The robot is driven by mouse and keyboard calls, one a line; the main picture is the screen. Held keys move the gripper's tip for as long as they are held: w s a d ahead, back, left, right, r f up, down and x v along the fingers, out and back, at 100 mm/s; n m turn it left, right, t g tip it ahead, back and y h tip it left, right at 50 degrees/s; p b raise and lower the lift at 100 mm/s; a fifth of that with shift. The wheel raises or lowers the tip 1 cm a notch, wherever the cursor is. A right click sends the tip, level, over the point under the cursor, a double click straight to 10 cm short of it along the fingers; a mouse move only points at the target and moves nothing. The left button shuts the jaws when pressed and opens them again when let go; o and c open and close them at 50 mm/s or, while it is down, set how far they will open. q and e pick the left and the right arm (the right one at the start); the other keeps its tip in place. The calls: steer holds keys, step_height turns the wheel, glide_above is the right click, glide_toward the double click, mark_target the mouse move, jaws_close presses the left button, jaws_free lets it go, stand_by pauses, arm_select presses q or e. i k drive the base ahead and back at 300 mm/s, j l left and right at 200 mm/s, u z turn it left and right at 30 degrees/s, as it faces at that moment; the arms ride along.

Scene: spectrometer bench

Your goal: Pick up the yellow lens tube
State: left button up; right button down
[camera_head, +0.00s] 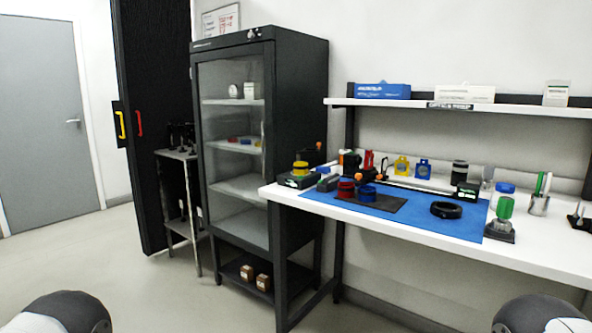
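A short yellow cylinder (300,168), which looks like the yellow lens tube, stands on a dark base at the left end of the white bench (540,251). Only rounded dark and white parts of my arms show at the bottom left and bottom right corners. Neither gripper is in view, and both arms are well short of the bench.
A blue mat (452,223) covers the bench's middle, with a black ring (446,210) on it. A dark glass-fronted cabinet (298,100) adjoins the bench's left. Foreground floor is clear.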

mark_target(298, 169)
steer(key=i+j+z, duration=0.3)
steer(key=i+j, duration=0.2)
steer(key=j, duration=0.15)
steer(key=i+j+z, duration=0.25)
steer(key=i+j, duration=0.2)
steer(key=j, duration=0.3)
steer(key=i+j+z, duration=0.15)
steer(key=j, duration=0.25)
steer(key=i, duration=0.1)
